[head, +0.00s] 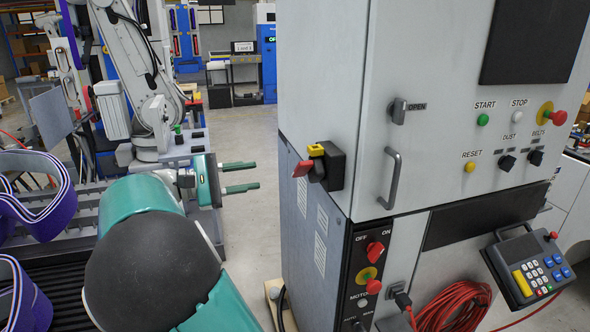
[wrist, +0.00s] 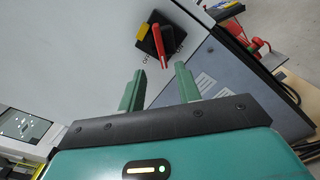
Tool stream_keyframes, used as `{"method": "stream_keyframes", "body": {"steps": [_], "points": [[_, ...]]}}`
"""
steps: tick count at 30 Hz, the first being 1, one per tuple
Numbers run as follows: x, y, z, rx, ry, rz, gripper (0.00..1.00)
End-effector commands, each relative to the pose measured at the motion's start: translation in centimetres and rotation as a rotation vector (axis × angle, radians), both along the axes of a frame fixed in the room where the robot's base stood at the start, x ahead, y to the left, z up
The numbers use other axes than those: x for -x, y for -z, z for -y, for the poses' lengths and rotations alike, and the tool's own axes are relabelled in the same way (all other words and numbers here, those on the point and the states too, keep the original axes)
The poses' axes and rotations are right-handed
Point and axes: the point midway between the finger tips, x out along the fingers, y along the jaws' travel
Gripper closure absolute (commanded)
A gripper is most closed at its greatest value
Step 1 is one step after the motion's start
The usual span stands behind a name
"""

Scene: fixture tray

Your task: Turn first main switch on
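A main switch with a red handle (head: 301,169) on a black and yellow body (head: 330,165) sits on the left edge of the grey cabinet. In the wrist view its red handle (wrist: 158,42) lies on the black plate, with small lettering beside it that I cannot read fully. My gripper (head: 257,175) is open and empty, to the left of the switch, with its green fingers pointing toward the cabinet. In the wrist view the fingertips (wrist: 159,69) are on either side of the line to the handle, apart from it.
A lower panel carries a red OFF/ON knob (head: 375,249) and other controls. A cabinet door handle (head: 391,178) and an OPEN latch (head: 399,110) are to the right. A red cable coil (head: 455,307) hangs low. Purple belts (head: 35,200) lie at left. The floor between is clear.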

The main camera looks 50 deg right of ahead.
Motion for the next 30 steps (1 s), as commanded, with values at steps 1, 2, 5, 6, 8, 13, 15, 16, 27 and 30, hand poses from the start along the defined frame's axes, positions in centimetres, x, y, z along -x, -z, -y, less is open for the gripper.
{"method": "stream_keyframes", "body": {"steps": [1, 2, 5, 6, 8, 13, 15, 16, 27, 30], "points": [[0.6, 0.0, 0.9, -0.001, 0.004, 0.0, 0.66], [0.9, 0.0, 1.4, 0.001, 0.004, 0.001, 0.66], [1.8, 0.0, 3.1, -0.001, 0.003, 0.002, 0.66], [2.2, 0.0, 3.9, 0.0, 0.003, 0.002, 0.66], [2.8, 0.0, 4.9, 0.001, 0.004, 0.003, 0.66], [4.3, 0.0, 7.8, 0.001, 0.003, 0.003, 0.66], [4.7, 0.0, 8.7, 0.0, 0.002, 0.002, 0.66], [4.9, 0.0, 9.0, 0.0, 0.001, 0.002, 0.66], [5.5, 0.0, 10.2, 0.001, 0.0, 0.003, 0.66], [5.5, 0.0, 10.2, 0.001, 0.0, 0.003, 0.72]]}}
